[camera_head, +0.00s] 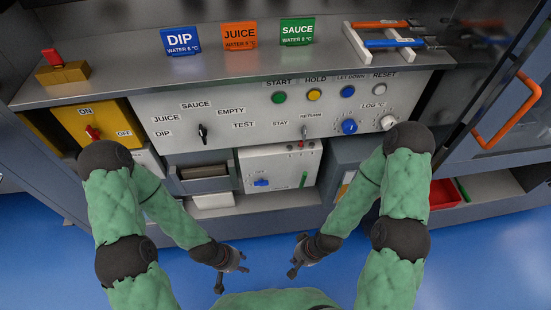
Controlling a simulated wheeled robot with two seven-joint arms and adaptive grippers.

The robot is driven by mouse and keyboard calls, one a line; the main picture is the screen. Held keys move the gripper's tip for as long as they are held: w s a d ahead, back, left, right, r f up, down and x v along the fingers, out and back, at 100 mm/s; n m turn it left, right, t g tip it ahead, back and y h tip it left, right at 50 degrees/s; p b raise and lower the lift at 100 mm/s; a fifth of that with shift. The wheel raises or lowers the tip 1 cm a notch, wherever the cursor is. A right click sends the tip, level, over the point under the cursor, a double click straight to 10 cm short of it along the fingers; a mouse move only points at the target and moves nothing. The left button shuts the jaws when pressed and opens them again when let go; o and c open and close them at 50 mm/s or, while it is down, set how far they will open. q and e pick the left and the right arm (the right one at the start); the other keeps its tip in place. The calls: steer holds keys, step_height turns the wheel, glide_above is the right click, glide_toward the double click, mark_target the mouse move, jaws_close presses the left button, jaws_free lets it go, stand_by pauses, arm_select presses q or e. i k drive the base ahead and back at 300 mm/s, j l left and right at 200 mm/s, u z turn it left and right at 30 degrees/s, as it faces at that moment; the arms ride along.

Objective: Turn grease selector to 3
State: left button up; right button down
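No label reading grease is legible, so I cannot tell for certain which control is the grease selector. A white box (282,160) low in the middle carries a blue handle (261,183), a green lever (304,179) and small markings too tiny to read. On the panel above, a black pointer knob (203,133) sits among the labels DIP, JUICE, SAUCE, EMPTY and TEST. My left gripper (231,279) and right gripper (294,257) are open and empty over the blue floor, in front of the cabinet and apart from every control.
The long white panel (160,108) also holds START, HOLD, LET DOWN and RESET buttons, a blue knob (349,127) and a white dial (388,122). A yellow ON/OFF box (90,122) stands left. An orange-handled door (508,110) is at right. The floor ahead is clear.

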mark_target(261, 181)
steer(key=j, duration=1.7)
steer(key=i+z, duration=0.05)
steer(key=i, duration=0.05)
